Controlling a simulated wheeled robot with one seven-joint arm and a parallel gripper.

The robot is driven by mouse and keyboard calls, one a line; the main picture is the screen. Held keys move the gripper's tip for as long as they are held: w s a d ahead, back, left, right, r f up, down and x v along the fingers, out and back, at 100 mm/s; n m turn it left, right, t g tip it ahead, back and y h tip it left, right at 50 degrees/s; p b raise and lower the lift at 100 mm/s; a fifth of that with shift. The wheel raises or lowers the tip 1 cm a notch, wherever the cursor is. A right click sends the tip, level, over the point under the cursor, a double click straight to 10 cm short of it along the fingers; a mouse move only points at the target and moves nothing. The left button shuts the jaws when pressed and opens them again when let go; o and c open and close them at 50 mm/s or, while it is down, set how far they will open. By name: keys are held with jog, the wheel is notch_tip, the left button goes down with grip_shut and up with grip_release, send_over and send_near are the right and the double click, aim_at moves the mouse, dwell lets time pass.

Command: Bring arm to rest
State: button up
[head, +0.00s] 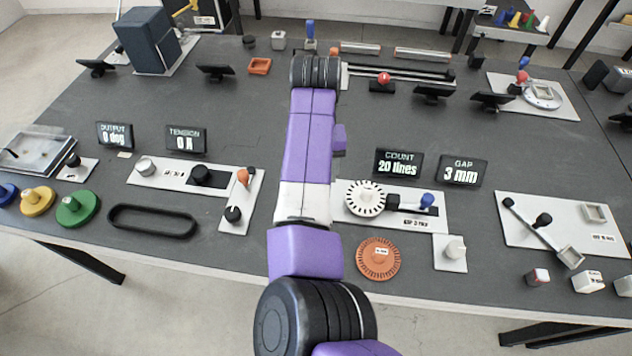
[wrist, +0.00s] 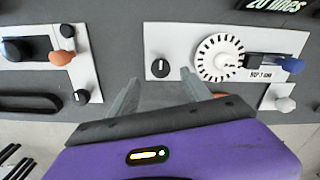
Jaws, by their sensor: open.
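My purple arm (head: 308,150) reaches forward from the bottom middle of the head view, over the dark table, to a black joint (head: 315,72) near its far side. In the wrist view my gripper (wrist: 160,82) is open, with two grey fingers apart and nothing between them. The fingertips appear just below the white plate with the slotted white disc (wrist: 220,57); the height above the table is hard to tell. I cannot make out the gripper in the head view, where the arm hides it.
An orange disc (head: 378,258) lies right of my arm, below the slotted-disc plate (head: 408,192). Left are a plate with knobs (head: 180,176) and a black belt loop (head: 152,220). Display stands (head: 398,163) and a rail (head: 400,72) stand farther back. Bare table (head: 235,110) shows left of the arm.

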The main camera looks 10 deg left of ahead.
jog(key=shift+r, duration=0.3)
dwell(0.4)
